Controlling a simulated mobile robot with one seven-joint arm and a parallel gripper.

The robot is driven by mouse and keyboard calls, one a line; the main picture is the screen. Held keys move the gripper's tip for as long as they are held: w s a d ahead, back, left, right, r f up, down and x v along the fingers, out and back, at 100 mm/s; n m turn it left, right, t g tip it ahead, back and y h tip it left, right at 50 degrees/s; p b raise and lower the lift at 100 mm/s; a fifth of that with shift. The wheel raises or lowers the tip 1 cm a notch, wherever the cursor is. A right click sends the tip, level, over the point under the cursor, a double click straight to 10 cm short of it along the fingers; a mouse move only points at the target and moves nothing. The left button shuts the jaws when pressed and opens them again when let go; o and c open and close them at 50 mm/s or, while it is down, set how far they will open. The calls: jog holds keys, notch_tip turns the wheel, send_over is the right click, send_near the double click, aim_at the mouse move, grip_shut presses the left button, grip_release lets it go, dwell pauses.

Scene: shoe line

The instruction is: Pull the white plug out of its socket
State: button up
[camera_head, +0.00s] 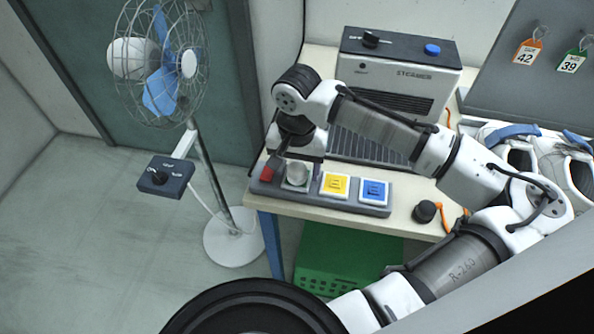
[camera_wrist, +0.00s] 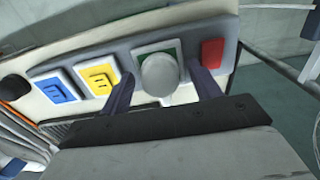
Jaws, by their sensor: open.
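The white plug (camera_head: 297,173) has a round head and sits in a socket at the left part of a grey power strip (camera_head: 320,204). In the wrist view the plug (camera_wrist: 159,76) covers most of its socket, which shows green around it. My gripper (camera_head: 299,166) is open, directly over the strip. In the wrist view its two dark fingers (camera_wrist: 160,72) stand on either side of the plug, with a visible gap to it on both sides.
A red switch (camera_wrist: 212,53) is close beside one finger; a yellow socket (camera_wrist: 97,78) and a blue socket (camera_wrist: 59,90) lie on the other side. The steamer (camera_head: 397,90) stands behind the strip. A fan (camera_head: 160,65) stands left of the table.

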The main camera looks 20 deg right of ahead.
aim_at(297, 166)
jog(key=shift+c, duration=0.2)
dwell(0.3)
jog(key=c, duration=1.3)
jog(key=shift+r+p, duration=0.2)
jog(key=shift+p, duration=0.15)
jog(key=shift+r+p, duration=2.4)
jog(key=shift+r, duration=0.45)
